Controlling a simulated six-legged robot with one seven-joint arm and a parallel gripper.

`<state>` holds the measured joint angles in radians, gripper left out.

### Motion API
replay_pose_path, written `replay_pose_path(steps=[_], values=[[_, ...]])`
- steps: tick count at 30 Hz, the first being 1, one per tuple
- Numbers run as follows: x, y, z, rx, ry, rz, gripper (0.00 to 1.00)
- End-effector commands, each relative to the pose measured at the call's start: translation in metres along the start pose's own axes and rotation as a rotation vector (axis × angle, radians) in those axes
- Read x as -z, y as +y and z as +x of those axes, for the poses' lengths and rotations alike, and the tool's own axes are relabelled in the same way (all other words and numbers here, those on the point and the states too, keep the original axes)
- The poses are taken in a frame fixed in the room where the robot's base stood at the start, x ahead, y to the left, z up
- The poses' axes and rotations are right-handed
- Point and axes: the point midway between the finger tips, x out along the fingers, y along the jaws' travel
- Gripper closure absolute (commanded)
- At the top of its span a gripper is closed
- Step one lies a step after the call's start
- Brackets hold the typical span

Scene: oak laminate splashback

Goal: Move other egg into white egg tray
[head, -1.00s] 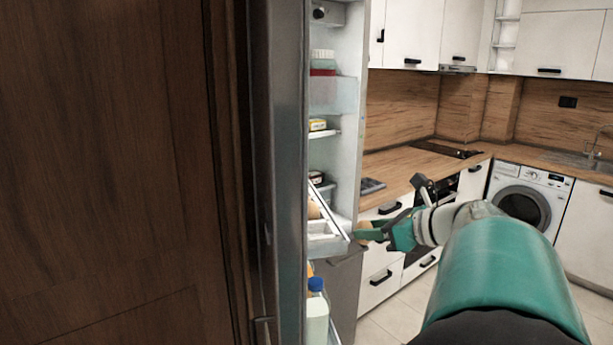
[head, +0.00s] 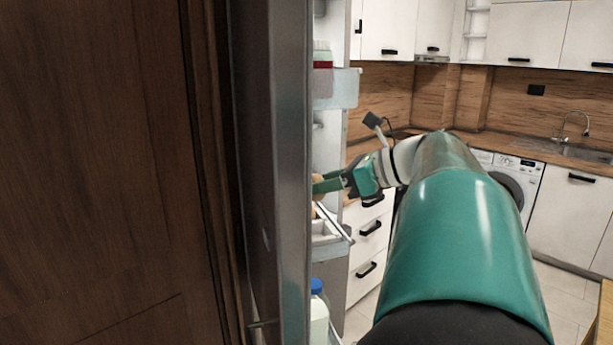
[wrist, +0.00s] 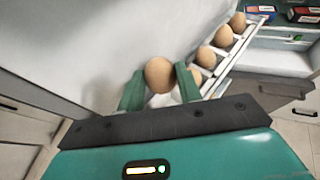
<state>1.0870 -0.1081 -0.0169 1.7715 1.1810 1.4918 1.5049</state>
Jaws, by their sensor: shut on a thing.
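My gripper (wrist: 160,88) is shut on a brown egg (wrist: 159,73), held between its two green fingers in the wrist view. In the head view my gripper (head: 328,184) is at the fridge door, above the door shelf, and the held egg is mostly hidden there. The white egg tray (wrist: 215,82) lies just right of the held egg in the wrist view. Several brown eggs (wrist: 223,36) sit in it in a row. In the head view part of the white tray (head: 322,228) shows below my gripper. I cannot tell whether the held egg touches the tray.
The open fridge door (head: 280,150) stands close on the left. A clear upper bin (head: 335,88) is above my gripper, and a bottle with a blue cap (head: 318,312) stands on the shelf below. Small packages (wrist: 303,14) lie beyond the tray. White drawers (head: 368,240) are behind.

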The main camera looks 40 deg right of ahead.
Motion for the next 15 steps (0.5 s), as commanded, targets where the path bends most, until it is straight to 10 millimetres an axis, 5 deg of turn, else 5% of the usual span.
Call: replay_pose_path(steps=[15], values=[[0.022, 0.0, 0.011, 0.002, 0.0, 0.001, 0.92]])
